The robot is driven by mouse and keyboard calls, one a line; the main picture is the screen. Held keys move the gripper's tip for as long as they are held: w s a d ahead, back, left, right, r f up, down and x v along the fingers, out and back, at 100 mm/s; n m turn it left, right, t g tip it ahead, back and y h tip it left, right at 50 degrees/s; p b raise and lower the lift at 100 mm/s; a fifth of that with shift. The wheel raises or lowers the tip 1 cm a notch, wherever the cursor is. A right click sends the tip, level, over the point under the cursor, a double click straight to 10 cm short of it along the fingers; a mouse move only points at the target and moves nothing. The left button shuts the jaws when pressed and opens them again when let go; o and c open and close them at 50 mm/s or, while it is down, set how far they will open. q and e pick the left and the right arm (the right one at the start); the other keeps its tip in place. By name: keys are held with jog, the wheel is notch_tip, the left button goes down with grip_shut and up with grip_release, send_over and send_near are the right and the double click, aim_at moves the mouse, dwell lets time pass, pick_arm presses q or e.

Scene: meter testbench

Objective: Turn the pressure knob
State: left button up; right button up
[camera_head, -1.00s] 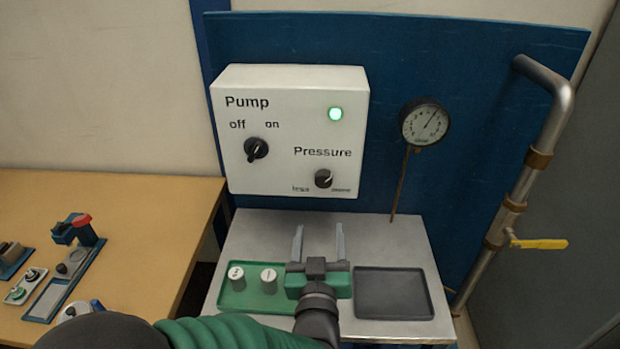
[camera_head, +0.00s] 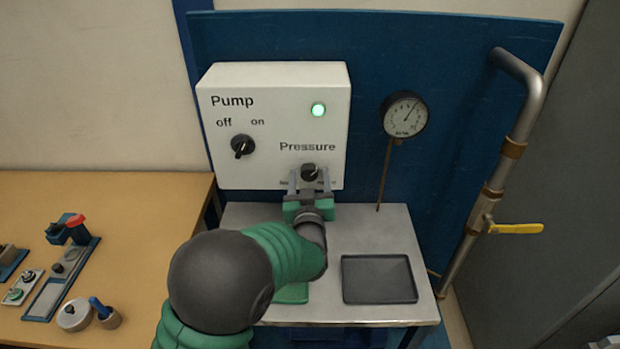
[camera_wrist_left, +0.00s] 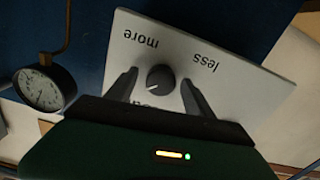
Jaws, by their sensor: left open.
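The black pressure knob (camera_head: 310,172) sits at the lower right of the white pump box (camera_head: 235,173). My left gripper (camera_head: 309,178) is raised in front of it, open, with one finger on each side of the knob. In the left wrist view the knob (camera_wrist_left: 160,79) shows between the two open fingertips (camera_wrist_left: 158,78), with a visible gap on both sides. The words "more" and "less" are printed near it. The pressure gauge (camera_head: 405,115) hangs right of the box; it also shows in the left wrist view (camera_wrist_left: 44,88). My right gripper is not seen.
The pump switch (camera_head: 242,146) is on the box's left, and a green lamp (camera_head: 318,110) is lit. A dark tray (camera_head: 379,279) lies on the metal table (camera_head: 345,226). A pipe with a yellow valve handle (camera_head: 516,228) stands right. A wooden bench (camera_head: 130,220) is left.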

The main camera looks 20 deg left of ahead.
pick_arm(q)
jog(key=shift+s+r, duration=0.1)
jog(key=shift+c, duration=1.4)
jog(key=shift+a, duration=0.1)
grip_shut()
jog(key=shift+m+p, duration=0.3)
jog(key=shift+m, duration=0.4)
jog(key=shift+o, duration=1.4)
grip_release()
